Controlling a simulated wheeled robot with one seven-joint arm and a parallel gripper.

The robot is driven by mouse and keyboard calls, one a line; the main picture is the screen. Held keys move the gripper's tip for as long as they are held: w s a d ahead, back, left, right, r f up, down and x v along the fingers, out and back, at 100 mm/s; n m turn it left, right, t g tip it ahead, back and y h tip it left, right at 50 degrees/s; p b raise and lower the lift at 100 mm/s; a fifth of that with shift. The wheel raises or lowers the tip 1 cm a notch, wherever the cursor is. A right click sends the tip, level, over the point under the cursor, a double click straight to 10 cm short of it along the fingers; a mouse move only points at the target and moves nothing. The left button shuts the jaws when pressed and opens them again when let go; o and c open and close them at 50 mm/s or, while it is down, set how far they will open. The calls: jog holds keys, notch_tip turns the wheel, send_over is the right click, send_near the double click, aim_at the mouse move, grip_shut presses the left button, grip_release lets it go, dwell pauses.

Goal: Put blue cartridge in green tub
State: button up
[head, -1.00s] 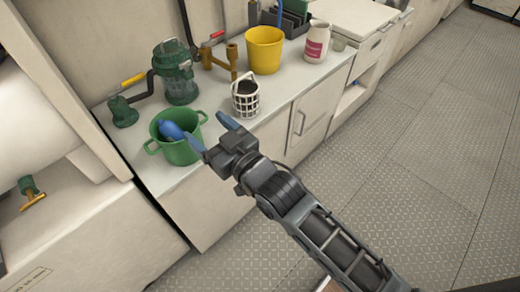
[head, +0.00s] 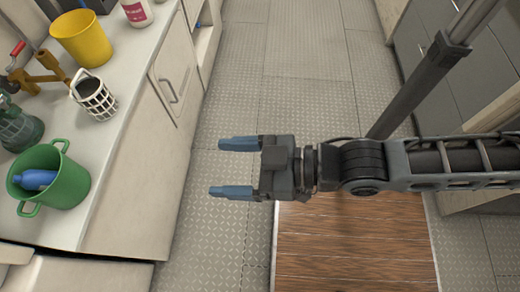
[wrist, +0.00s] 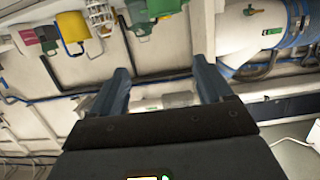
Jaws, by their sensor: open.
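The blue cartridge (head: 35,179) lies inside the green tub (head: 70,184), resting low within its walls. The tub stands on the white counter near its front corner. My gripper (head: 238,168) is open and empty, with its two blue fingers apart and pointing left. It is out over the floor, to the right of the counter and well clear of the tub. In the wrist view my open fingers (wrist: 160,85) show nothing between them that they touch.
On the counter (head: 128,72) are a white basket with a dark cartridge in it (head: 93,95), a yellow bucket (head: 80,38), a white jar (head: 136,12) and a green strainer housing (head: 18,128). The patterned floor (head: 225,120) beside the counter is clear.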

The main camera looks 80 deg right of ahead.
jog(key=s+r, duration=0.4)
jog(key=s, duration=0.2)
jog(key=shift+s+d+g, duration=0.25)
jog(key=shift+d+g, duration=0.05)
jog(key=shift+g, duration=0.1)
